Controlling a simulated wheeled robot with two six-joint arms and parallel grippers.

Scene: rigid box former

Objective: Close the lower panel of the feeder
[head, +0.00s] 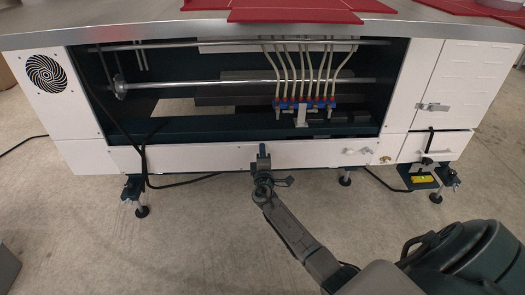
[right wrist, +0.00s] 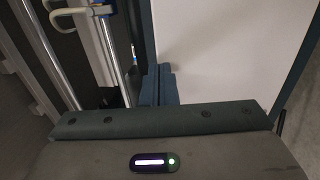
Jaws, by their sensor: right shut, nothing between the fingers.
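The feeder (head: 79,155) is a white machine with a wide open bay in its front. Its lower panel (head: 215,158) is a long white strip below the bay; I cannot tell its exact tilt. In the right wrist view a broad white surface (right wrist: 225,50), probably this panel, fills the upper right. My right gripper (head: 262,149) is shut and empty, in front of the middle of the strip, its tips near the strip's upper edge. Its fingers also show in the right wrist view (right wrist: 160,84). I cannot tell whether they touch the panel. My left gripper is out of view.
The bay holds metal rods (head: 200,85) and a blue manifold (head: 305,103) with several pale hoses. A latched white door (head: 465,75) is at the right. Black cables hang to the floor. Red sheets (head: 290,10) lie on top. The concrete floor (head: 200,235) in front is clear.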

